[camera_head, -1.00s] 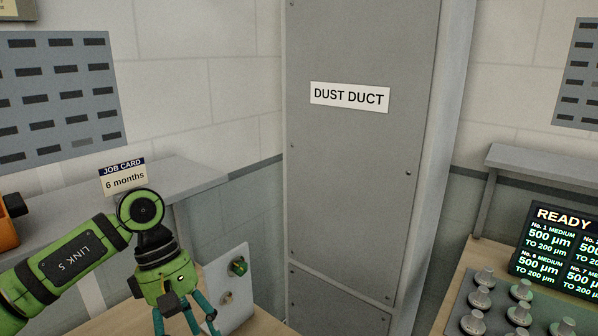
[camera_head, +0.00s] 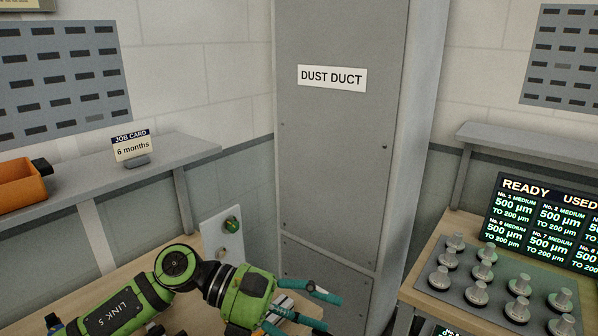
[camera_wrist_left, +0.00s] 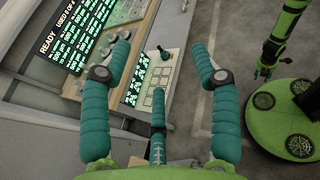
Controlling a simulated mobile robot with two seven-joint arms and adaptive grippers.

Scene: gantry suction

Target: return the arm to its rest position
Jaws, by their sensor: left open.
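My left arm comes in from the lower left in the head view, green with a black joint. Its left gripper (camera_head: 328,312) points right, its teal fingers spread and empty above the bench at the foot of the dust duct (camera_head: 335,160). In the left wrist view the left gripper (camera_wrist_left: 162,62) shows its teal fingers wide apart with nothing between them. My right arm shows at the upper right of the left wrist view, with its right gripper (camera_wrist_left: 264,70) small and low beside my round green base. Its fingers are too small to judge.
A panel of grey knobs (camera_head: 500,285) and a READY screen (camera_head: 550,222) stand at the right. A job card (camera_head: 131,147) and an orange bin (camera_head: 20,186) sit on the left shelf (camera_head: 80,185). A plate with a green knob (camera_head: 232,225) stands behind my left arm.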

